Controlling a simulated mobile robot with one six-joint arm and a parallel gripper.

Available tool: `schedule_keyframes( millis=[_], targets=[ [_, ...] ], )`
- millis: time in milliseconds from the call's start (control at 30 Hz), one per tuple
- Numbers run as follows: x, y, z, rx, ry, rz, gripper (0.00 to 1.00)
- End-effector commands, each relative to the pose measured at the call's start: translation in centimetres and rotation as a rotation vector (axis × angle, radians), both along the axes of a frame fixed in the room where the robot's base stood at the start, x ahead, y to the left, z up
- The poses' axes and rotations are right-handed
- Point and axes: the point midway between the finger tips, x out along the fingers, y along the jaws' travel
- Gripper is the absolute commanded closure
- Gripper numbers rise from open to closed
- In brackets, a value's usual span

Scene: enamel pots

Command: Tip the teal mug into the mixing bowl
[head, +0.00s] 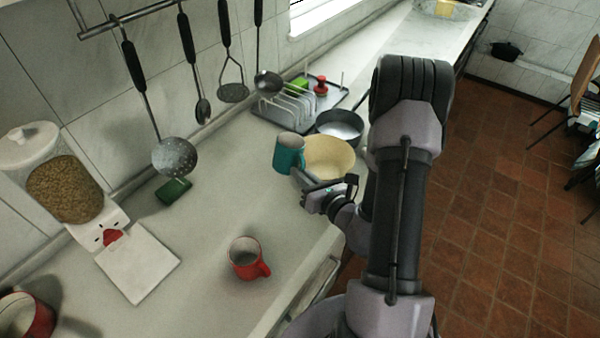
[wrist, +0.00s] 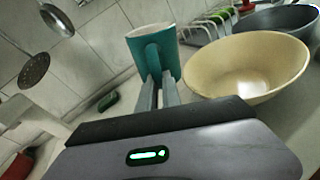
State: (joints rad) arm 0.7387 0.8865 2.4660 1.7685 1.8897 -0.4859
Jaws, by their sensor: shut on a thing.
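The teal mug (head: 288,153) is near the right side of the counter, just left of the cream mixing bowl (head: 330,158). In the wrist view the mug (wrist: 163,45) is straight ahead, almost upright with a slight tilt, and the bowl (wrist: 245,68) is to its right with its inside looking empty. My gripper (head: 300,179) is shut on the mug; in the wrist view its fingers (wrist: 158,92) close at the handle side. I cannot tell whether the mug is clear of the counter. Its contents are hidden.
A dark pan (head: 339,126) stands behind the bowl, with a dish rack (head: 292,108) behind that. A red mug (head: 246,258) is at the counter front. A green sponge (head: 174,190) lies near the wall. Utensils hang above. The middle counter is clear.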

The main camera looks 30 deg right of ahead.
Motion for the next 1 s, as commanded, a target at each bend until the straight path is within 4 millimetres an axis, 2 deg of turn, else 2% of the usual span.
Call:
schedule_keyframes(
  millis=[1000],
  targets=[
    [0.0, -1.5, 1.6, 0.242, -0.001, 0.0, 1.0]
  ],
)
